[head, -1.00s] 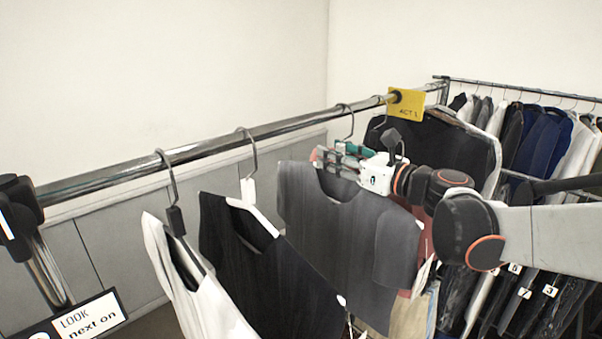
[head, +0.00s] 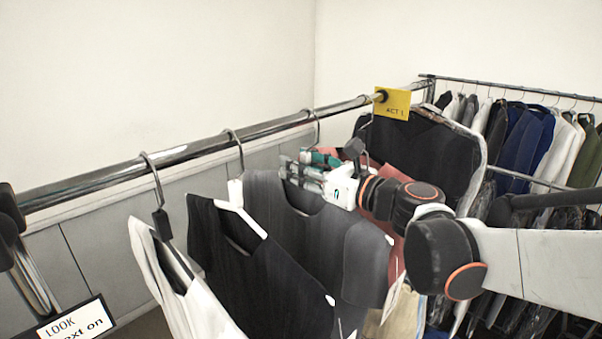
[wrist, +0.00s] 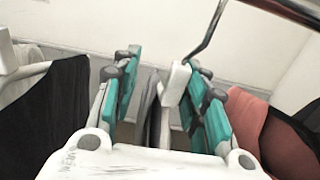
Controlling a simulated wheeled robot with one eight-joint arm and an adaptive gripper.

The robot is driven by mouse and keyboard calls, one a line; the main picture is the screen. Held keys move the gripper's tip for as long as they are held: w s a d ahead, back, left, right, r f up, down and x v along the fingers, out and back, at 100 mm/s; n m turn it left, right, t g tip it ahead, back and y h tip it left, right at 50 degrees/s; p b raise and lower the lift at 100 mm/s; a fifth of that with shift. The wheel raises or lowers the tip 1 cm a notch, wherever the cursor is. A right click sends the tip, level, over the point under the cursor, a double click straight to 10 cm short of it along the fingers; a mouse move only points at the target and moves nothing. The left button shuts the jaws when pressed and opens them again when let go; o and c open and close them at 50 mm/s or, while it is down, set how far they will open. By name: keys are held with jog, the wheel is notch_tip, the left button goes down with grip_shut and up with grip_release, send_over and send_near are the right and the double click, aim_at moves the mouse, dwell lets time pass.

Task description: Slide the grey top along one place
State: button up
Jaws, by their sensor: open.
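The grey top (head: 315,245) hangs from a hook on the chrome rail (head: 200,150), just right of the black top (head: 240,270). My gripper (head: 300,170) is at its neckline. In the wrist view my gripper (wrist: 155,95) is open, with a teal-padded finger on either side of the white hanger neck (wrist: 173,85) and a narrow strip of grey cloth (wrist: 152,108). The hanger neck is nearer the right finger; whether it touches is unclear. The hook rises from it to the rail.
A white top (head: 180,290) hangs left of the black one. A yellow ACT 1 tag (head: 392,104) is on the rail, with a bagged dark garment (head: 420,155) beyond. A reddish garment (wrist: 290,140) hangs close right of my gripper. A second, full rack (head: 530,140) stands behind.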

jog(key=s+a+p+v, duration=0.1)
jog(key=s+p+v, duration=0.1)
jog(key=v, duration=1.1)
jog(key=shift+a, duration=0.3)
dwell(1.1)
